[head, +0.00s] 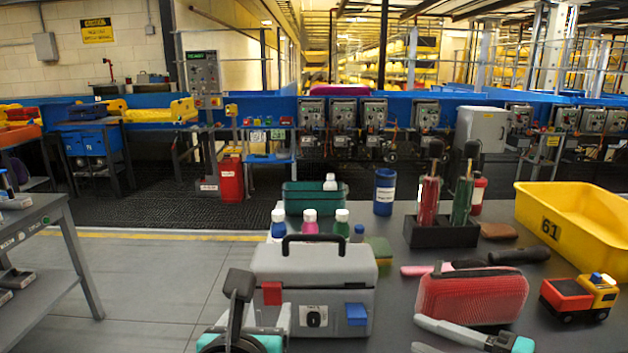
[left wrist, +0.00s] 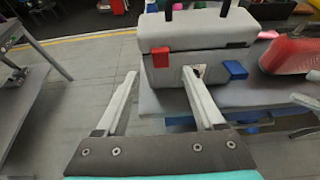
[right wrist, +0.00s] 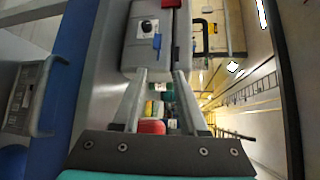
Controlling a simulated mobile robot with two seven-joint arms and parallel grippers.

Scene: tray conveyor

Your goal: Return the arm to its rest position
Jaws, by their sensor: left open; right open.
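My left gripper (head: 254,312) is low at the front of the head view, just left of the grey toolbox. It is open and empty. In the left wrist view its two fingers (left wrist: 160,74) are spread, with the right fingertip overlapping the toolbox front; contact cannot be told. My right gripper (head: 428,333) is at the bottom right of the head view, in front of the red mesh case, and partly cut off by the frame. In the right wrist view its fingers (right wrist: 160,74) are apart with nothing held between them.
The grey toolbox (head: 270,267) with red and blue latches stands on the dark table (head: 398,330). The red case (head: 472,297), a toy truck (head: 580,299), a yellow bin (head: 575,215) and a black bottle rack (head: 440,234) crowd the right. Open floor (head: 140,275) lies left.

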